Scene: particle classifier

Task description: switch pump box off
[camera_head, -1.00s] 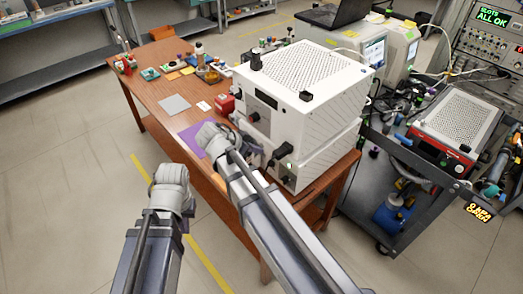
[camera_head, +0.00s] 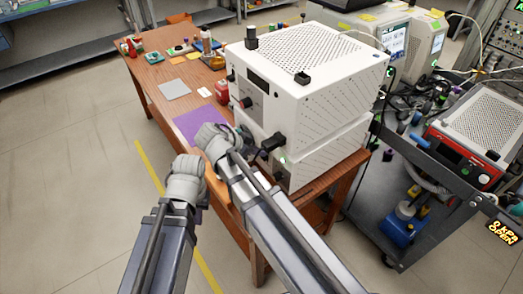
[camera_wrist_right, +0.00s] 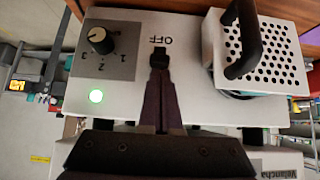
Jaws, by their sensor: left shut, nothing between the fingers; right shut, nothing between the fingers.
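In the right wrist view a white box panel (camera_wrist_right: 130,110) has a round black knob (camera_wrist_right: 103,40) beside the marks 1, 2, 3, a lit green lamp (camera_wrist_right: 96,96) and the word OFF (camera_wrist_right: 160,40). My right gripper (camera_wrist_right: 160,55) is shut and empty, its tips just below OFF; they cover whatever switch may be there, and contact cannot be told. In the head view my right gripper (camera_head: 272,143) is at the front of the lower white box (camera_head: 325,155), near its green light. My left gripper (camera_head: 187,172) is apart from the boxes; its fingers are hard to make out.
A larger white box (camera_head: 310,80) stands on the lower one on the wooden table (camera_head: 155,75). A purple mat (camera_head: 188,125) and a red container (camera_head: 222,92) lie left of it. A dark cart (camera_head: 440,185) with a red-fronted device stands close at right.

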